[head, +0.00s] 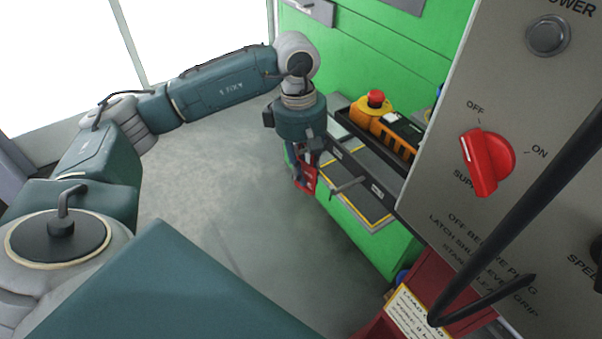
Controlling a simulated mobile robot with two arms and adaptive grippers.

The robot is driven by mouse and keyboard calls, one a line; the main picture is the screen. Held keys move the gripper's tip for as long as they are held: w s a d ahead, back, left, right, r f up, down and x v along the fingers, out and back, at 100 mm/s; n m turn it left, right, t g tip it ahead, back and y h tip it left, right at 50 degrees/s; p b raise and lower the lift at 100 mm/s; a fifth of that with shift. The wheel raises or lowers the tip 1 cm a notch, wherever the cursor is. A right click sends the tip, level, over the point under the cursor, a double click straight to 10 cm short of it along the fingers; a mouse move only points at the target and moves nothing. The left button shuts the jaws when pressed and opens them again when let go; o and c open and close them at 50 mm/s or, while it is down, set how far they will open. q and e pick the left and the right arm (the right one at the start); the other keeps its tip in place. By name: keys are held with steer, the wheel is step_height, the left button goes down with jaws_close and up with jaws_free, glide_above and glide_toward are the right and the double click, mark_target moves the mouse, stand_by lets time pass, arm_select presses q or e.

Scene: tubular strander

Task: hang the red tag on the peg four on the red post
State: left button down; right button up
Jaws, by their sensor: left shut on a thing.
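My left gripper (302,158) points down beside the green cabinet, left of its tray. It is shut on a red tag (309,180), which hangs at the fingertips and is partly hidden by them. A red upright part (437,272) with a white and yellow label stands at the lower right, mostly cut off and behind the grey panel. It may be the red post; I cannot make out numbered pegs on it. My right gripper is not in view.
A grey panel (545,85) with a red rotary switch (487,162) fills the right side. A dark bent rod (515,215) crosses in front. A yellow box with a red button (376,108) sits on the green cabinet (385,50). Grey floor (215,190) is clear.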

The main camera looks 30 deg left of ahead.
arm_select(q)
steer(key=c, duration=1.9)
jaws_free()
steer(key=shift+w+d, duration=0.15)
steer(key=shift+w, duration=0.35)
steer(key=shift+c, duration=0.2)
steer(key=o, duration=0.4)
steer(key=shift+w+f, duration=0.15)
steer(key=shift+w, duration=0.1)
steer(key=shift+w+d+f, duration=0.1)
steer(key=shift+f, duration=0.05)
steer(key=shift+f, duration=0.15)
